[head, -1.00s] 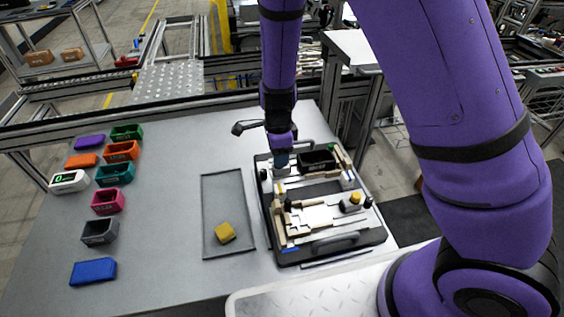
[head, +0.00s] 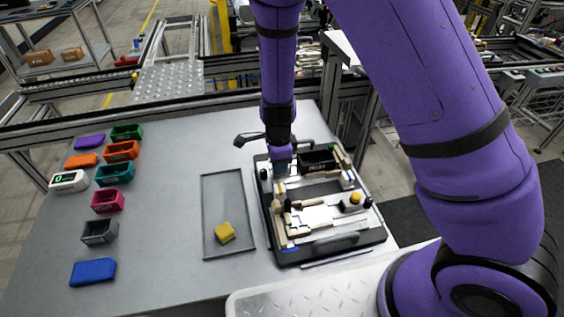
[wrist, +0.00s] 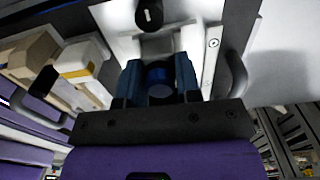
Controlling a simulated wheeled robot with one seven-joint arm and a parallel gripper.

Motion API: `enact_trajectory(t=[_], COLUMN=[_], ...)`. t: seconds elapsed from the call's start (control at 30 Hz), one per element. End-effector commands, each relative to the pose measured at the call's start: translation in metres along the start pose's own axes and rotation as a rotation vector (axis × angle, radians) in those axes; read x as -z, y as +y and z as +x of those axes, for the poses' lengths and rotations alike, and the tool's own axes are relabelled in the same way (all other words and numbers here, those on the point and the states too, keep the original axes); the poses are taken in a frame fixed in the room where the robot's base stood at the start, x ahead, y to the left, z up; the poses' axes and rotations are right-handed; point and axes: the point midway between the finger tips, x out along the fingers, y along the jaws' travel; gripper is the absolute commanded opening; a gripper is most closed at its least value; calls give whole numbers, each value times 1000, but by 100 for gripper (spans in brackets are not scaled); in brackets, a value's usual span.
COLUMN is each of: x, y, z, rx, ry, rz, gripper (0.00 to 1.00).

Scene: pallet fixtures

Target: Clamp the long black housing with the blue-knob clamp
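The long black housing (head: 317,157) sits at the far end of the dark fixture pallet (head: 266,218), to the right of my gripper. My gripper (head: 281,163) points down at the pallet's far left corner and partly hides the clamp there. In the wrist view, the clamp's blue knob (wrist: 158,74) is between the two blue fingers of my gripper (wrist: 160,82). The fingers flank the knob closely. Whether they press on it cannot be told. The clamp's position over the housing is hidden.
The pallet also carries a yellow-knob clamp (head: 355,198) and pale wooden blocks. Coloured bins, including a teal one (head: 114,174), line the table's left side. Bare tabletop lies between.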

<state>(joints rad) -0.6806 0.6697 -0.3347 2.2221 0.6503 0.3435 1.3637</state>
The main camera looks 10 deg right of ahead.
Motion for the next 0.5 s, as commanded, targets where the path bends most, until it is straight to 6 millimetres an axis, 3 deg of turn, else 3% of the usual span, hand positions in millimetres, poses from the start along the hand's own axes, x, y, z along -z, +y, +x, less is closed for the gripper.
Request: enact_trajectory(t=[0.5], x=[5], y=[0], z=[0], rx=[1], ry=[0], rz=[1], gripper=[11])
